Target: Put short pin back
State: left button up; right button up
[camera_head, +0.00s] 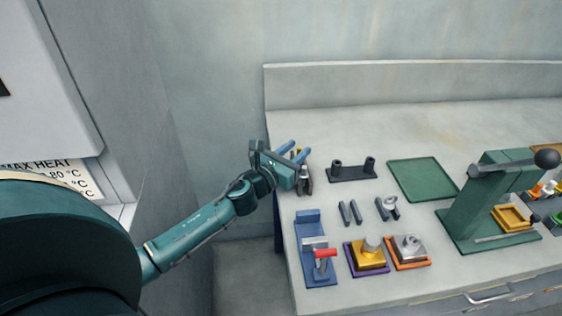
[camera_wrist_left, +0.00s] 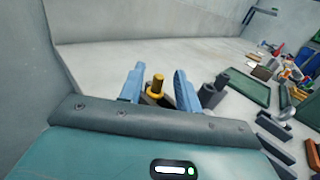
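My left gripper (camera_head: 299,153) reaches over the left end of the table, its blue fingers apart. In the left wrist view my left gripper (camera_wrist_left: 158,82) has a yellow-topped upright piece (camera_wrist_left: 157,83) between its fingers, with gaps on both sides. That piece stands on a dark part mostly hidden by the gripper; in the head view a grey part (camera_head: 305,184) shows below the fingers. Right of it is a dark holder (camera_head: 353,174) with two upright posts. Short dark bars (camera_head: 345,213) lie in front. I cannot tell which piece is the short pin. My right gripper is out of view.
A green mat (camera_head: 423,179) lies empty at the middle. In front stand a blue fixture (camera_head: 309,232) with a red handle, a yellow block (camera_head: 369,256) and a grey block on orange (camera_head: 408,252). A green press (camera_head: 477,205) stands right. The table's back is clear.

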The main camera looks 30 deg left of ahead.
pick_arm(q)
jog(key=s+a, duration=0.1)
jog(key=s, duration=1)
jog(key=shift+s+a+b, duration=0.3)
jog(key=shift+b, duration=0.15)
jog(key=shift+s+f, duration=0.1)
jog(key=shift+f, duration=0.05)
